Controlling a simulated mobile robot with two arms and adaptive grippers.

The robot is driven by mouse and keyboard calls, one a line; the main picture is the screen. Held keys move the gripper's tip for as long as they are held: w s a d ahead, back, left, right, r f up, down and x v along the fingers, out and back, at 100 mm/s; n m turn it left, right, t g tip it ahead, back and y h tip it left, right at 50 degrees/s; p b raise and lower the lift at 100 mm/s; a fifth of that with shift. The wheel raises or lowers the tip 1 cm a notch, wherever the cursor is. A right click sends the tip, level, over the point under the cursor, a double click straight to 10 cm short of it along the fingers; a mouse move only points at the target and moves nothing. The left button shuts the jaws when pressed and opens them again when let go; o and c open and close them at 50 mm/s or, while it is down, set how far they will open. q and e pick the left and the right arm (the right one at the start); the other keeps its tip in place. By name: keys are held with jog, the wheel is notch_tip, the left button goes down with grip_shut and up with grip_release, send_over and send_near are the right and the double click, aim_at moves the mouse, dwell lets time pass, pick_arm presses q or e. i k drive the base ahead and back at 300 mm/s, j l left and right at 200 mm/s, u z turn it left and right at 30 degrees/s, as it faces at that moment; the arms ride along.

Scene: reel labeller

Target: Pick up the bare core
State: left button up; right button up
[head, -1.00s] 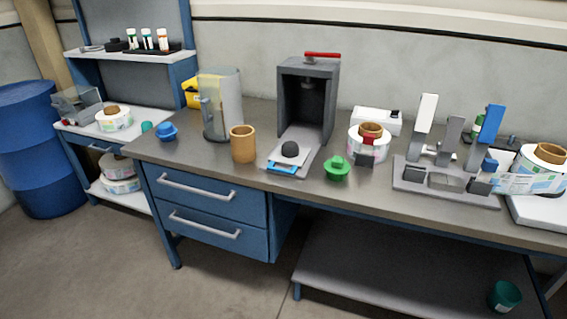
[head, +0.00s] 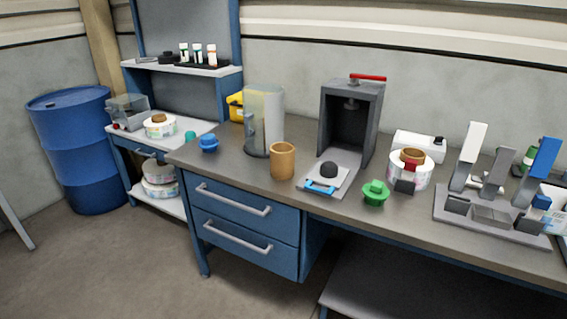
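The bare core (head: 283,161) is a tan-brown open cylinder standing upright on the grey bench top (head: 235,179), near its front edge. It stands between a clear cylindrical container and the dark press. Nothing touches it that I can see. Other brown cores show inside the label rolls, such as the roll (head: 409,170) right of the press. Neither of my grippers is in view.
The press (head: 350,124) with a red handle stands right of the core. The clear container (head: 264,121) and blue knob (head: 209,144) are left. A green knob (head: 375,193) and grey fixture (head: 490,215) are further right. A blue barrel (head: 72,150) stands on the floor.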

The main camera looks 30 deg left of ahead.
aim_at(282, 154)
jog(key=i+l+u, duration=0.1)
jog(key=u, duration=0.35)
jog(key=i+l+u, duration=0.15)
jog(key=i+u, duration=0.15)
jog(key=u, duration=0.2)
